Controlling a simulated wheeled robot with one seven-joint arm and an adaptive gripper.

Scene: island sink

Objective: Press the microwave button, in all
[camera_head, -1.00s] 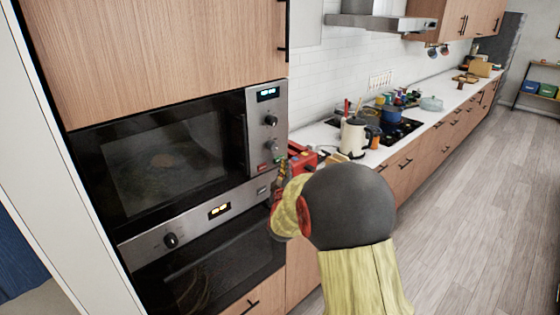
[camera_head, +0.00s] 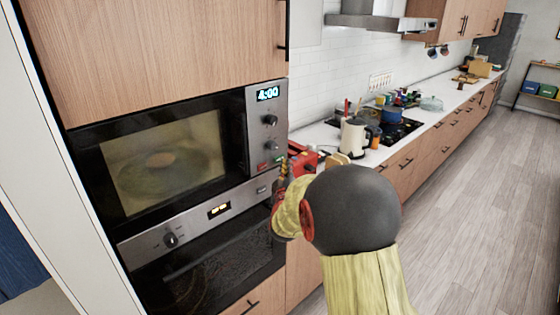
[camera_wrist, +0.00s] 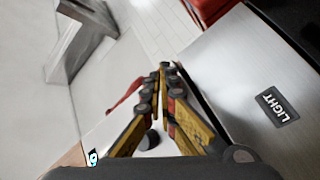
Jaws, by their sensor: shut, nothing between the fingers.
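The microwave (camera_head: 160,158) is built into the tall wooden unit at left in the head view. Its window is lit and a round shape shows inside. In the wrist view my gripper's fingers (camera_wrist: 165,68) are together and empty, beside a metal panel with a LIGHT label (camera_wrist: 277,106).
An oven (camera_head: 210,260) with its own knob and display is below the microwave. Pots sit on the hob beyond. The floor (camera_head: 480,220) at right is clear.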

